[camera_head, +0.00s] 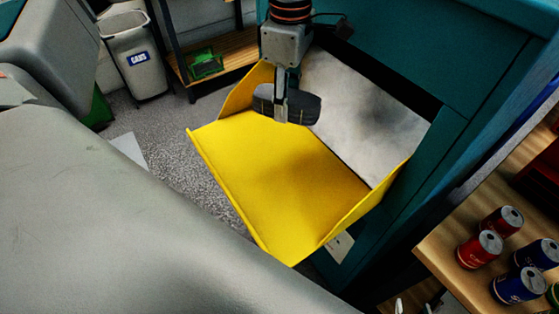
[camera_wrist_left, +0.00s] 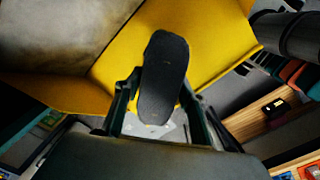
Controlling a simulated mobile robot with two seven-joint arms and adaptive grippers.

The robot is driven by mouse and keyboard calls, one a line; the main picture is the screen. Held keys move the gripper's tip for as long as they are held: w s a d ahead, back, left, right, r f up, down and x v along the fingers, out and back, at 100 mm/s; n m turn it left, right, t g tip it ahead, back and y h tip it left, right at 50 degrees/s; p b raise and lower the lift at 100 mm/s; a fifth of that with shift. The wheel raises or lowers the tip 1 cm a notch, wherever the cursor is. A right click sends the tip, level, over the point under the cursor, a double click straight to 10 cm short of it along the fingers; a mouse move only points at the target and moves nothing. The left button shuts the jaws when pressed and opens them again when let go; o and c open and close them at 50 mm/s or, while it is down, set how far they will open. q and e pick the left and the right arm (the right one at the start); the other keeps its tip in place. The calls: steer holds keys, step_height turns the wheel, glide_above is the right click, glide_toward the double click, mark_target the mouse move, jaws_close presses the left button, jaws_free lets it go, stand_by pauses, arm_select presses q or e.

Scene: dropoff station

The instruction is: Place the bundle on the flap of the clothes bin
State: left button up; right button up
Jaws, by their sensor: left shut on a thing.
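The bundle (camera_head: 304,108) is a dark, nearly black roll. My left gripper (camera_head: 281,106) is shut on it and holds it over the far side of the yellow flap (camera_head: 275,185). In the left wrist view the bundle (camera_wrist_left: 163,75) sits between my two fingers (camera_wrist_left: 160,105), with the yellow flap (camera_wrist_left: 215,35) behind it. Whether the bundle touches the flap, I cannot tell. The flap is open, with raised side walls, on the teal clothes bin (camera_head: 475,45). Its bare surface is empty. My right gripper is not in view.
A grey-white panel (camera_head: 365,105) lies inside the bin's opening behind the flap. A wooden shelf with several cans (camera_head: 480,249) stands at the lower right. A grey waste bin (camera_head: 138,62) and a wooden rack (camera_head: 225,66) stand at the back left.

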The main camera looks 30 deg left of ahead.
mark_target(279, 162)
arm_select(q)
steer(key=r+n, duration=0.1)
steer(key=n, duration=0.1)
steer(key=r+n, duration=0.1)
steer(key=n, duration=0.1)
steer(key=s+r+n, duration=0.1)
steer(key=n, duration=0.1)
steer(key=shift+a+n, duration=0.3)
steer(key=shift+n, duration=0.1)
steer(key=n, duration=0.1)
steer(key=r+n, duration=0.1)
steer(key=n, duration=0.1)
steer(key=shift+s+a+r+n, duration=0.15)
steer(key=shift+s+n, duration=0.05)
steer(key=shift+n, duration=0.1)
step_height(279, 162, down, 20)
steer(key=shift+r+b, duration=0.1)
steer(key=shift+b, duration=0.45)
steer(key=o, duration=1.2)
